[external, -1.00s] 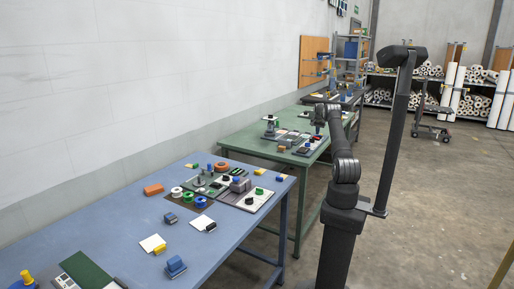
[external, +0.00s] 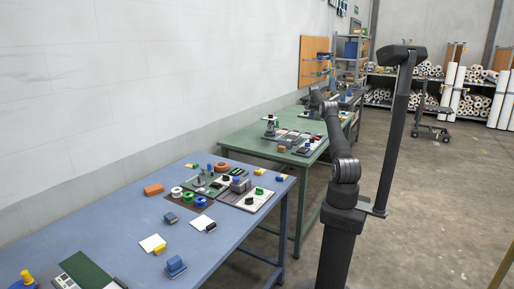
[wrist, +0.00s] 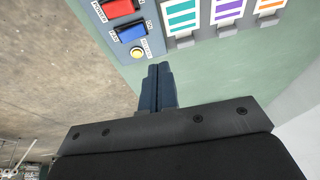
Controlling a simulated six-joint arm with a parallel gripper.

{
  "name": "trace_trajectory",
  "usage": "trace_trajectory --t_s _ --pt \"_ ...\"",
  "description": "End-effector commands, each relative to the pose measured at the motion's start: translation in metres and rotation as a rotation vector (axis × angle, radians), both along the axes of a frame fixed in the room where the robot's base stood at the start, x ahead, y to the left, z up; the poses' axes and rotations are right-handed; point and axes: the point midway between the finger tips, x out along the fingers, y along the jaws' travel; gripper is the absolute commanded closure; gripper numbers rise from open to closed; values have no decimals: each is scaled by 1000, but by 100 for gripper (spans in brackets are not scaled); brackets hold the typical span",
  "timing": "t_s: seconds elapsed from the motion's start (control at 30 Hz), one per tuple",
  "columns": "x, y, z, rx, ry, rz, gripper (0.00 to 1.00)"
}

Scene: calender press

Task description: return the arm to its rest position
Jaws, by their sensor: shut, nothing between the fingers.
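My gripper (wrist: 160,72) shows in the wrist view with its two dark fingers together and nothing between them. It is over the green table (wrist: 215,68), below a panel with a red rocker switch (wrist: 118,8), a blue rocker switch (wrist: 131,32) and a small round yellowish button (wrist: 137,53). It appears apart from the panel.
Teal (wrist: 182,20), purple (wrist: 228,9) and orange striped pieces line the panel. A blue table (external: 110,225) with many small parts stands in front. Shelves with rolls (external: 425,85) and a cart (external: 432,125) are behind. Open floor (external: 440,210) lies to the right.

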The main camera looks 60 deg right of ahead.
Motion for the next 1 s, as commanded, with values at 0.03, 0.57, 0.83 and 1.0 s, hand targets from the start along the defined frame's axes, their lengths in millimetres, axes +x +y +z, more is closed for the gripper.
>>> trace_trajectory --t_s 0.03,0.57,0.83,1.0 --pt "0 0 0 0 0 0 100" --pt "-17 -14 -46 3 2 -1 100" --pt "-39 -29 -92 3 1 -2 100" --pt "-40 -22 -61 -4 -2 0 100"
